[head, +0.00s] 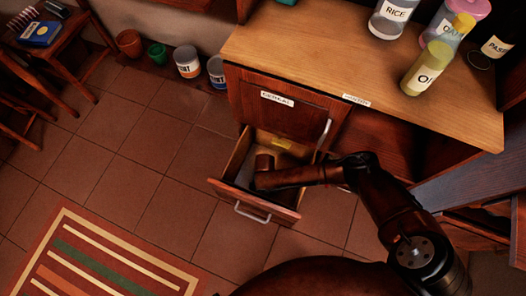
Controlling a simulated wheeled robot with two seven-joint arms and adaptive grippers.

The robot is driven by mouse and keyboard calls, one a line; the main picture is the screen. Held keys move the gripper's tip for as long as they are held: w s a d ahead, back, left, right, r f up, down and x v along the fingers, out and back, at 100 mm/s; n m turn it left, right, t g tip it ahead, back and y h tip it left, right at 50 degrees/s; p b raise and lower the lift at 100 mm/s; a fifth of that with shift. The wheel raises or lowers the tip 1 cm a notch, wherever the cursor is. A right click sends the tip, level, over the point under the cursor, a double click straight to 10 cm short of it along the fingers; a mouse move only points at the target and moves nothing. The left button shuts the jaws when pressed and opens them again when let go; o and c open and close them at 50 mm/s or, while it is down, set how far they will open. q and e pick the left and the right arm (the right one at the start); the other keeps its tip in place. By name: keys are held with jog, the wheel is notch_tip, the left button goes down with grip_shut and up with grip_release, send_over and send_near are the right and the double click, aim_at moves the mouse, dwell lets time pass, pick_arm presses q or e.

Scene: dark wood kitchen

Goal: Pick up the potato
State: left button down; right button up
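I cannot make out a potato for sure in the head view. An open drawer (226,188) is pulled out under the wooden counter. My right arm comes in from the lower right, and its far end, with my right gripper (264,180), is down inside the drawer. The fingers are too dark and small to tell whether they are open or shut, or whether they touch anything. A small yellow thing (283,142) and a brown rounded shape (264,160) show in the drawer beside the arm. My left gripper is not in view.
The counter (290,48) above holds a rice jar (393,16), an oil bottle (428,68) and other jars. A closed drawer front (285,112) is behind the open one. Pots and cans (187,62) stand by the wall. A striped rug (100,262) lies on open tiled floor.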

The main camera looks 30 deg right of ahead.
jog(key=shift+c, duration=0.4)
jog(key=c, duration=1.3)
jog(key=shift+r, duration=0.15)
